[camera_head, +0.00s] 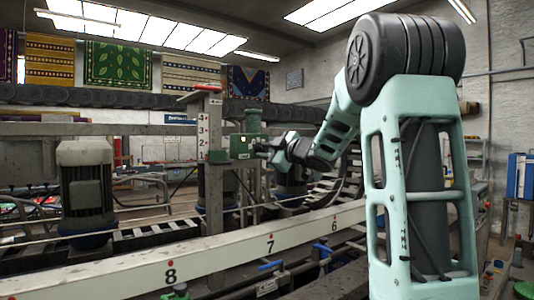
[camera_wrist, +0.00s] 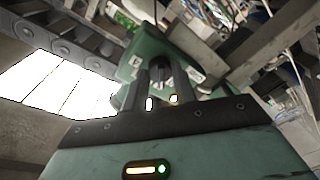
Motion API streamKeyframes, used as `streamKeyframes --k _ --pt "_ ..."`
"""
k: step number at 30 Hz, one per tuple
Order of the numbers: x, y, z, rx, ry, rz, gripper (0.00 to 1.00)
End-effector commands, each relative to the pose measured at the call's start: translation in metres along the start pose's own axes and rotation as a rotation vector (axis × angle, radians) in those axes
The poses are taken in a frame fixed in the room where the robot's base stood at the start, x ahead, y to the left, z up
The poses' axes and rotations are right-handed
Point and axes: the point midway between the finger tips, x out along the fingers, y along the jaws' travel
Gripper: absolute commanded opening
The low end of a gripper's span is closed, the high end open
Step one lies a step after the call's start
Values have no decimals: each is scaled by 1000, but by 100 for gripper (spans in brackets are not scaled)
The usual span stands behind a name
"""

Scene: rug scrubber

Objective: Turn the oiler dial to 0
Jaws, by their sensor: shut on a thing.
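The oiler (camera_head: 242,147) is a green box fixed beside a grey upright post, left of my arm's end in the head view. It also shows in the wrist view (camera_wrist: 148,48), tilted and filling the upper middle. My gripper (camera_head: 264,147) reaches it from the right. In the wrist view my gripper's two dark fingers (camera_wrist: 160,80) are closed on the dial (camera_wrist: 160,67), a dark round knob on the oiler's face. The fingers partly hide the dial. Its marks and setting cannot be read.
The grey post (camera_head: 212,160) stands close to the left of the oiler. A long white rail (camera_head: 210,255) with red-dotted numbers crosses the front. A grey motor (camera_head: 86,185) stands at left. Machine frames and rollers crowd the area behind.

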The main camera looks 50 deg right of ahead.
Motion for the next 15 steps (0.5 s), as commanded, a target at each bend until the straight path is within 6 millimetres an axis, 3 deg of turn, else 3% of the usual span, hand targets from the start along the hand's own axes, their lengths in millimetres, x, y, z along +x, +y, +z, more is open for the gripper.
streamKeyframes --k 15 --pt "0 -2 1 -348 -24 -28 4"
